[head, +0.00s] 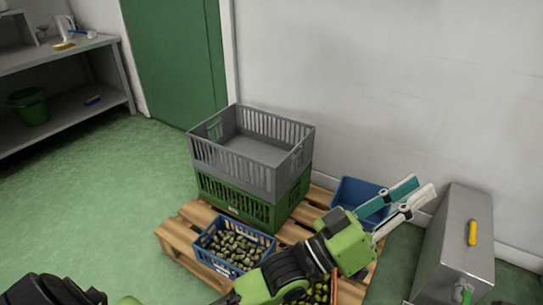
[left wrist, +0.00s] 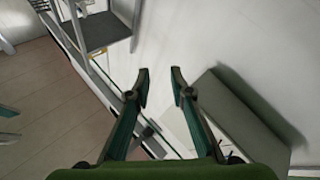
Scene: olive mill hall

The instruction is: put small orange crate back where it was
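An orange crate (head: 334,288) shows only as a thin orange edge beside olives (head: 316,293) at the bottom of the head view, near the pallet's front right. My left arm hides most of it. My left gripper (head: 424,186) is raised to the right of the pallet, its fingers apart and pointing up and right. In the left wrist view the fingers (left wrist: 160,72) are also apart, with nothing between them. The gripper is clear of the orange crate. My right gripper is not in view.
On the wooden pallet (head: 178,242) stand a grey crate (head: 262,175) stacked on a green crate (head: 232,201), and a blue crate (head: 208,250) of olives. A blue bin (head: 350,188) is behind my gripper. A metal cabinet (head: 460,240) stands right. Green floor is free on the left.

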